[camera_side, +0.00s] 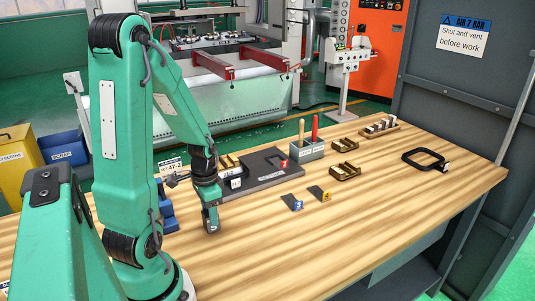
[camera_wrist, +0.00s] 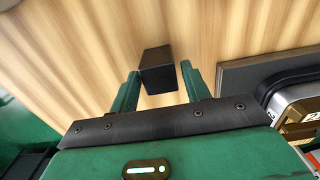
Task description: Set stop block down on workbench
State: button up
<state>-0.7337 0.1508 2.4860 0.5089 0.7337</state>
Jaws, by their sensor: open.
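The stop block is a small dark block (camera_wrist: 157,60) in the wrist view, against the wood of the workbench (camera_side: 300,235). My gripper (camera_wrist: 159,84) is open, with one green finger on each side of the block's near end. A narrow strip of wood shows between the block and each finger. In the side view my gripper (camera_side: 211,220) points down low over the bench, left of its middle. I cannot make out the block there, and the contact under it is hidden.
A dark fixture plate (camera_side: 262,172) lies just behind my gripper; its edge (camera_wrist: 265,73) shows at right in the wrist view. The front bench is clear.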

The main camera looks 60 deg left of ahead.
jog(key=shift+r, duration=1.1)
jog(key=shift+r, duration=0.1)
jog(key=o, duration=0.6)
jog(key=shift+c, duration=0.2)
jog(key=shift+r, duration=0.15)
jog(key=shift+r, duration=1.85)
